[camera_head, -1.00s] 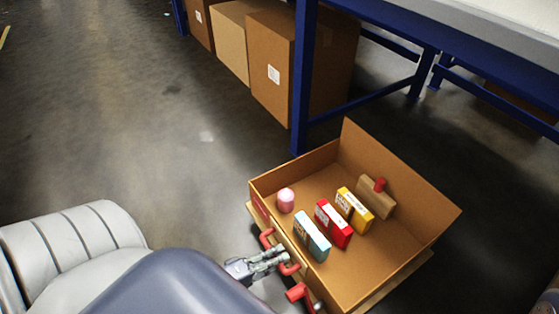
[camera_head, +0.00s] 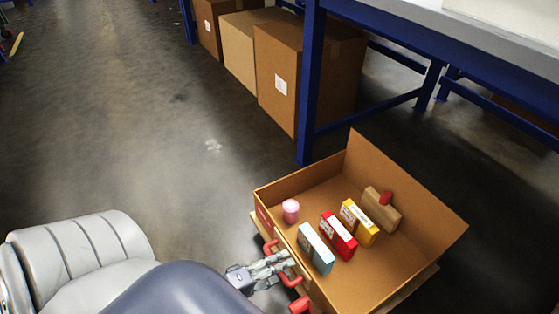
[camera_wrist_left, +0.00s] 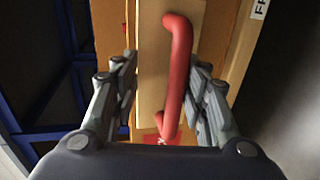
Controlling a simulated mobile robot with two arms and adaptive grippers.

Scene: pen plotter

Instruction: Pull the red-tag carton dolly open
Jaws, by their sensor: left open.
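The carton dolly (camera_head: 385,285) is an open brown carton on a wooden base, at the lower right of the head view. A red handle (camera_head: 289,277) sits on its near left side. My left gripper (camera_head: 285,262) is at that handle. In the left wrist view the red handle (camera_wrist_left: 177,75) stands between the two spread fingers of my left gripper (camera_wrist_left: 168,95), with gaps on both sides. A red tag (camera_wrist_left: 185,138) shows partly behind the handle's lower end. My right gripper is not in view.
The carton holds a pink jar (camera_head: 291,211), a teal box (camera_head: 315,249), a red box (camera_head: 338,235), a yellow box (camera_head: 359,222) and a wooden block with a red knob (camera_head: 381,211). A blue table leg (camera_head: 311,90) stands behind it. Brown cartons (camera_head: 280,75) stand beyond.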

